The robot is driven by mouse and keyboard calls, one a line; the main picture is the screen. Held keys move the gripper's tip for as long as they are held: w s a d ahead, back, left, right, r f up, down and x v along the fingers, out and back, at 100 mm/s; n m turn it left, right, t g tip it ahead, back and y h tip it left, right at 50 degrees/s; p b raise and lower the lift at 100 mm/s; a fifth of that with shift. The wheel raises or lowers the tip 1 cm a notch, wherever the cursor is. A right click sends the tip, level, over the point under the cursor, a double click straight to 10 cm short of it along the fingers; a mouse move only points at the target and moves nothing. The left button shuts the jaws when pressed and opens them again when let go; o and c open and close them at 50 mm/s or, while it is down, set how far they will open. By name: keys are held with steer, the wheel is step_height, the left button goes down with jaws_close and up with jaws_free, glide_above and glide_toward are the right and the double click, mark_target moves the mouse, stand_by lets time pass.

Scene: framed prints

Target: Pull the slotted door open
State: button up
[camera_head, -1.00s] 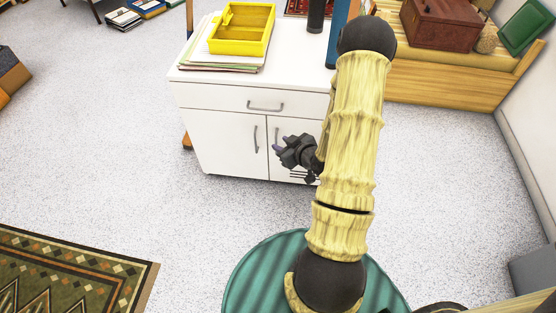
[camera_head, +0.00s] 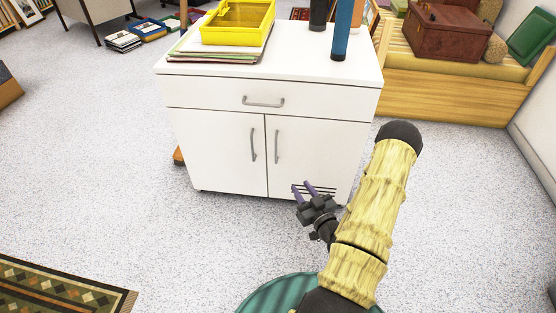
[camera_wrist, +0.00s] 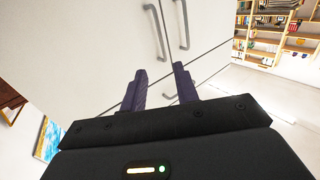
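The slotted door (camera_head: 310,148) is the right-hand door of a white cabinet, with dark slots near its bottom. It looks shut, level with the plain left door (camera_head: 222,148). Its upright grey handle (camera_head: 277,146) is near the middle seam. My gripper (camera_head: 303,184) is open and empty. Its purple fingers point up toward the cabinet, in front of the slots and below the handle. In the wrist view, the fingers (camera_wrist: 159,72) are spread apart.
A drawer (camera_head: 265,97) with a horizontal handle is above the doors. A yellow tray (camera_head: 238,22) on papers and a blue cylinder (camera_head: 340,30) stand on top. A wooden bench (camera_head: 450,92) is at right. Speckled floor is clear in front of the cabinet.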

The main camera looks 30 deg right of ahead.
mark_target(276, 152)
steer(key=w+b, duration=0.6)
steer(key=w, duration=1.1)
steer(key=shift+f+b, duration=0.1)
steer(key=shift+b, duration=0.3)
steer(key=shift+w, duration=0.25)
jaws_close()
